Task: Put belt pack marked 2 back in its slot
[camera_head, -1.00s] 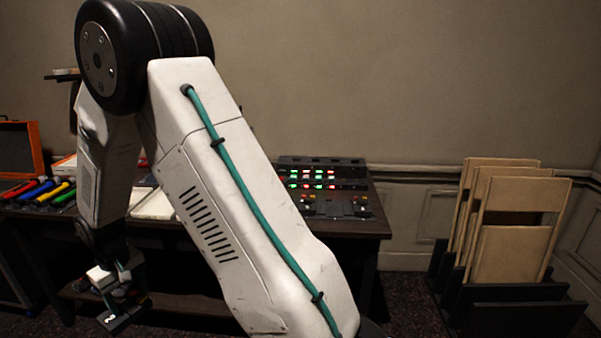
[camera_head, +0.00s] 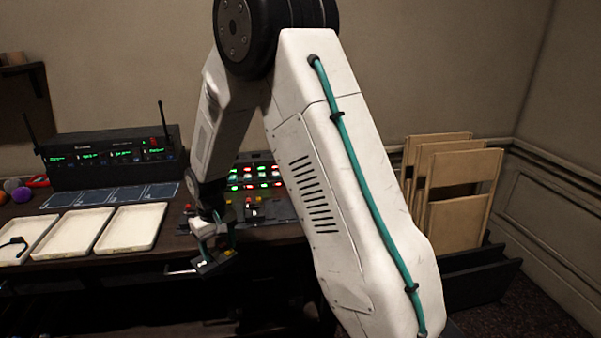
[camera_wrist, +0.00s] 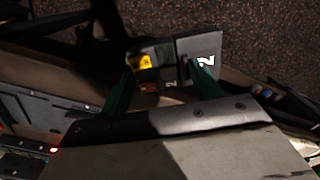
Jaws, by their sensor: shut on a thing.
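My gripper (camera_head: 213,248) is shut on a small dark belt pack (camera_head: 213,266) in front of the desk edge. In the wrist view, the belt pack (camera_wrist: 204,47) shows a white 2 on its dark face and a yellow part at its other end. The teal fingers of my gripper (camera_wrist: 162,84) are on either side of it, and dark carpet lies behind. Flat blue-grey panels (camera_head: 115,196) lie in a row on the desk; I cannot tell whether one is the pack's slot.
A black unit with green displays and antennas (camera_head: 112,156) stands at the back of the desk. White trays (camera_head: 131,229) line the front edge, the left one holding a dark headset. A lit button panel (camera_head: 255,178) is behind my arm.

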